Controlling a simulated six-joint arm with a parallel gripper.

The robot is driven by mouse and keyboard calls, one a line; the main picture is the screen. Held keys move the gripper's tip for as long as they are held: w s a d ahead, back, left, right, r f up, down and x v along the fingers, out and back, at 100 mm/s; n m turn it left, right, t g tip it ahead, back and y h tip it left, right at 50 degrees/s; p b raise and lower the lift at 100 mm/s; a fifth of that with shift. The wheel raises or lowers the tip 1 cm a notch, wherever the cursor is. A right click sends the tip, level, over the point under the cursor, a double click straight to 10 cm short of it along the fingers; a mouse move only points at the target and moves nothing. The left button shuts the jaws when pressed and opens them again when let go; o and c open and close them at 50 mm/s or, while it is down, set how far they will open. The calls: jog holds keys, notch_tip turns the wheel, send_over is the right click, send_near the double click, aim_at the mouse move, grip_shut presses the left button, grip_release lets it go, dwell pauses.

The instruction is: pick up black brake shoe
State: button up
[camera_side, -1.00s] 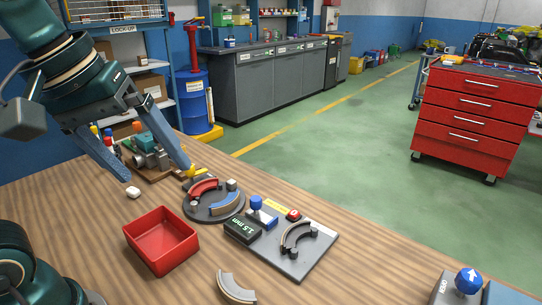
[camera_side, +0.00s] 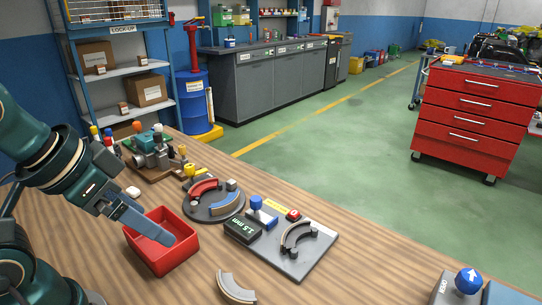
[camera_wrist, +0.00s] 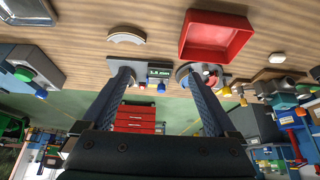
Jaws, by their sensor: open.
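The black brake shoe (camera_side: 296,236), a dark curved piece, sits on a grey plate (camera_side: 302,262) right of the middle of the table in the side view. In the wrist view I cannot make it out; my left-hand finger covers much of that plate. My gripper (camera_side: 168,238) is over the red tray (camera_side: 186,240) in the side view, well left of the black shoe, its fingers overlapping there. In the wrist view my gripper (camera_wrist: 157,75) has its two fingers wide apart with nothing between them.
A round dark turntable (camera_side: 217,216) bears a red shoe (camera_side: 204,188) and a blue shoe (camera_side: 224,204). A block with a display (camera_side: 243,230) and a blue knob (camera_side: 256,202) stand beside the plate. A pale curved shoe (camera_side: 236,288) lies at the front edge.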

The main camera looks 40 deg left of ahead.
jog(key=shift+c, duration=0.6)
jog(key=w+r+n+t, duration=0.1)
jog(key=w+r+n, duration=0.25)
jog(key=w, duration=0.35)
jog(key=m+g+y, duration=0.1)
jog(key=g, duration=0.1)
send_over(291, 234)
jog(key=s, duration=0.2)
jog(key=f, duration=1.3)
jog(key=shift+s+d, duration=0.2)
jog(key=shift+x, duration=2.45)
